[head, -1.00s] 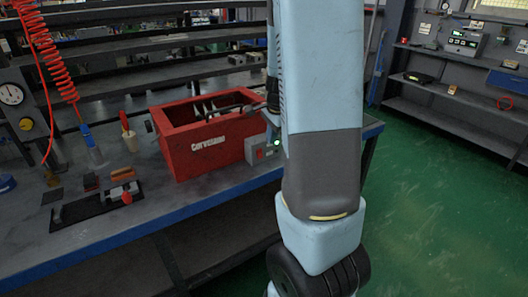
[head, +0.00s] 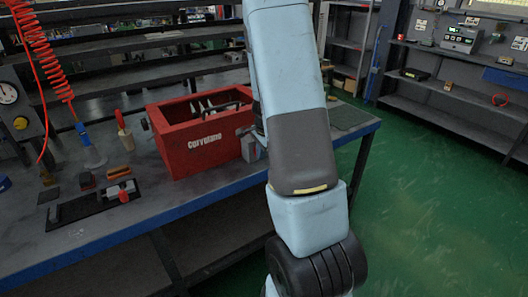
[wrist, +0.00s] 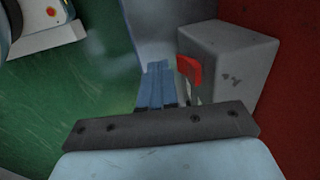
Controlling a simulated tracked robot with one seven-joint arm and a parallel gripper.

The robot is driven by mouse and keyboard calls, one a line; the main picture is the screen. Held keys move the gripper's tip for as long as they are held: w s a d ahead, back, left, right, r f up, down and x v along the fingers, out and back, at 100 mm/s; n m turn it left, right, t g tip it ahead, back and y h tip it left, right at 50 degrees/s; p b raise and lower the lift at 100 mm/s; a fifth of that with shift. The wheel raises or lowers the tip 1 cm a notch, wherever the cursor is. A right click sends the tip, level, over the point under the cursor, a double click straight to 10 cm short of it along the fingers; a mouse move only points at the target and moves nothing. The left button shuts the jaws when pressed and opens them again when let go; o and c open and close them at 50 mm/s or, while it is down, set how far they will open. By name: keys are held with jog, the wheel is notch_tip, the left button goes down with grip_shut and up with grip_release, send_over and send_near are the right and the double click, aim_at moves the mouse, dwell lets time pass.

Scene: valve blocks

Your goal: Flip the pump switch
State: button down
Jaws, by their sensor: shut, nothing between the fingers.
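The pump switch is a grey box (wrist: 228,62) with a red lever (wrist: 189,69) on its side, seen in the wrist view. My gripper (wrist: 157,66) is shut and empty, its blue fingers together just left of the red lever. I cannot tell whether the fingers touch the lever. In the head view, part of the grey box (head: 249,149) shows at the right end of the red toolbox (head: 195,145). My arm hides the rest of the box, and the lever and fingertips are not clear there.
The toolbox stands close beside the switch box on the workbench (head: 150,206). A black mat with small parts (head: 92,203) lies at the bench's left front. A red coiled hose (head: 42,55) hangs at left. Green floor (head: 420,200) is open at right.

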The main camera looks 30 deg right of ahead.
jog(key=shift+w+f, duration=0.2)
jog(key=shift+w, duration=0.35)
